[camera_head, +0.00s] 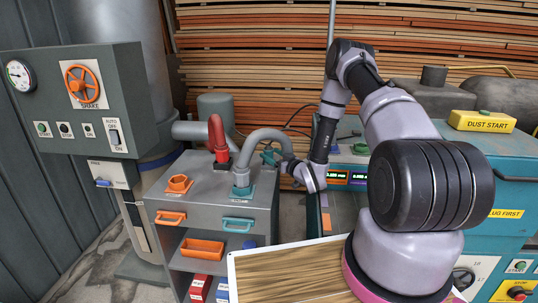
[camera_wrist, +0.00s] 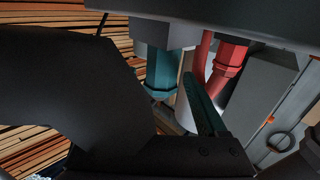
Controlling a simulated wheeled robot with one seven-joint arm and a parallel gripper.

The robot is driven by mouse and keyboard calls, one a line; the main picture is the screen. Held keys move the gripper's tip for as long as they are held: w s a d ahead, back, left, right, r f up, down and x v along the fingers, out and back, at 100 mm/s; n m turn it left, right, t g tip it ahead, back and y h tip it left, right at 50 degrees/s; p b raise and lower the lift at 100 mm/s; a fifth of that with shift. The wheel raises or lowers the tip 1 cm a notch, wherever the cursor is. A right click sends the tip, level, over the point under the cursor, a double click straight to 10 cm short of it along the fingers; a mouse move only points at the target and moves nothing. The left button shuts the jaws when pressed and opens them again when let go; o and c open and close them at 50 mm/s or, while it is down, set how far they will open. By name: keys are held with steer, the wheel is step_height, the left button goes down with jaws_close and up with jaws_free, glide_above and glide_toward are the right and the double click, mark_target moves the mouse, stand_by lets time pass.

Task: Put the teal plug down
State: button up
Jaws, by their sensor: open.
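The teal plug (camera_head: 241,178), on the end of a grey hose, stands upright at the teal-based socket (camera_head: 238,193) on top of the grey cabinet. My gripper (camera_head: 269,155) is open, just right of the plug and hose, above the cabinet top. In the wrist view the teal plug (camera_wrist: 160,72) hangs from the cabinet side of the picture, beyond my gripper's teal finger (camera_wrist: 203,105). The jaws hold nothing that I can see. How fully the plug sits in its socket cannot be told.
A red plug (camera_head: 219,152) with a red hose stands left of the teal one; it also shows in the wrist view (camera_wrist: 230,58). An empty orange socket (camera_head: 178,184) is at the cabinet's front left. A wooden board (camera_head: 290,275) lies in front.

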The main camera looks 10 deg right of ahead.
steer(key=v, duration=1)
steer(key=w+d+r+m+g+h, duration=0.1)
steer(key=w+d+r+h, duration=0.15)
steer(key=r, duration=0.35)
steer(key=w+d+r+g+h, duration=0.1)
steer(key=w+d+r+h, duration=0.1)
steer(key=w+r, duration=0.25)
steer(key=s+d+r+m+g+h, duration=0.1)
steer(key=s+r+m+h, duration=0.15)
steer(key=r, duration=0.55)
steer(key=s+d+r+m+g+h, duration=0.15)
steer(key=s+r, duration=0.25)
steer(key=r, duration=0.5)
steer(key=s+a+r+m+g, duration=0.1)
steer(key=s+r, duration=0.3)
steer(key=s, duration=0.6)
steer(key=s+a+r+m+g+y, duration=0.1)
steer(key=s+a+r+m+g, duration=0.1)
steer(key=s, duration=0.8)
steer(key=s+a+r+m+g+y, duration=0.1)
steer(key=s+a+r, duration=0.3)
steer(key=s, duration=0.6)
step_height(320, 180, up, 3)
steer(key=shift+f+m, duration=0.2)
steer(key=shift+m, duration=0.1)
